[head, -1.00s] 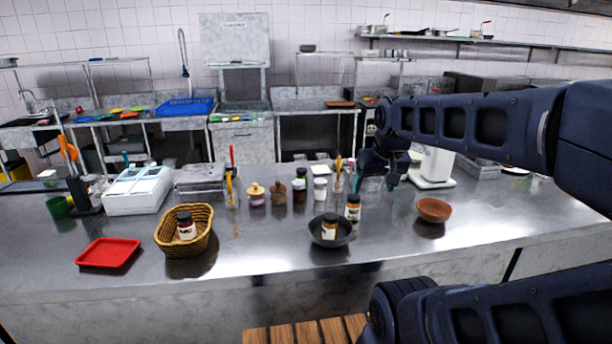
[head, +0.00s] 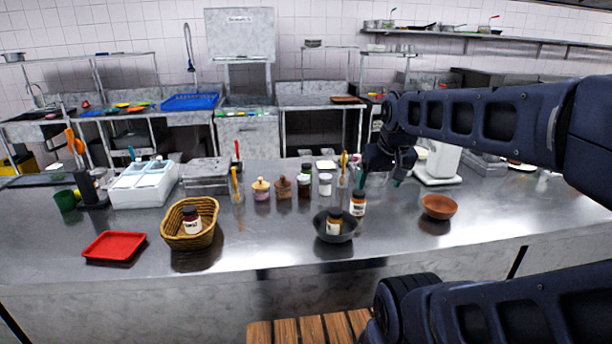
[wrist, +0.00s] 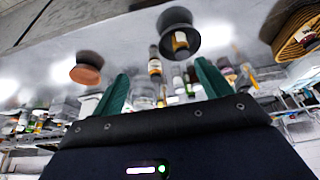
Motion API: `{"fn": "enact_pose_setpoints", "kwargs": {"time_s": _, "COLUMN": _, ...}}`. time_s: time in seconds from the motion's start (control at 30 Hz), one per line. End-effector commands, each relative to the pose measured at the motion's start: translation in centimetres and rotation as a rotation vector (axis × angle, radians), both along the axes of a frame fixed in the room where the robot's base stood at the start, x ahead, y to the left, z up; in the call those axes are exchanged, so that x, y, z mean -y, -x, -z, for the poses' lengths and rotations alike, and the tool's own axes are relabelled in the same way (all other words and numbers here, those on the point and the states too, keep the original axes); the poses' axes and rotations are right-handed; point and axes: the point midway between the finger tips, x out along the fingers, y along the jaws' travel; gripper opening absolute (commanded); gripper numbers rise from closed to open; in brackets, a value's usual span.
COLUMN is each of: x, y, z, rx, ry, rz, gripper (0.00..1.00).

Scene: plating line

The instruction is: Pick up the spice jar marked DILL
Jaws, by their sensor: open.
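Several spice jars stand on the steel counter, and their labels are too small to read, so I cannot tell which is DILL. One jar (head: 191,224) sits in a wicker basket (head: 173,238). Another jar (head: 334,225) sits in a dark bowl (head: 348,235), and a third jar (head: 358,205) stands just behind that bowl to its right. Other jars stand in the back row, including a white one (head: 325,186) and a dark one (head: 304,188). My gripper (head: 381,181) is open and empty above the counter, right of the jars. Its green fingers (wrist: 163,72) show in the wrist view.
A brown bowl (head: 438,206) stands at the right and a red tray (head: 114,246) at the front left. Utensil holders, a white container (head: 143,188) and a white appliance (head: 438,165) line the back. Bare counter lies between the basket and dark bowl.

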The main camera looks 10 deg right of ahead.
Motion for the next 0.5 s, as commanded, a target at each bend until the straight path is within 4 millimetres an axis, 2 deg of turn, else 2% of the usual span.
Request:
{"fn": "enact_pose_setpoints", "kwargs": {"time_s": 0.27, "x": 0.0, "y": -0.5, "z": -0.3, "rx": -0.003, "ry": -0.006, "rz": 0.012, "gripper": 0.78}}
{"fn": "enact_pose_setpoints", "kwargs": {"time_s": 0.37, "x": -0.1, "y": -1.8, "z": -1.1, "rx": -0.014, "ry": -0.021, "rz": 0.044, "gripper": 0.78}}
{"fn": "enact_pose_setpoints", "kwargs": {"time_s": 0.5, "x": -0.3, "y": -5.1, "z": -2.7, "rx": -0.039, "ry": -0.056, "rz": 0.128, "gripper": 0.78}}
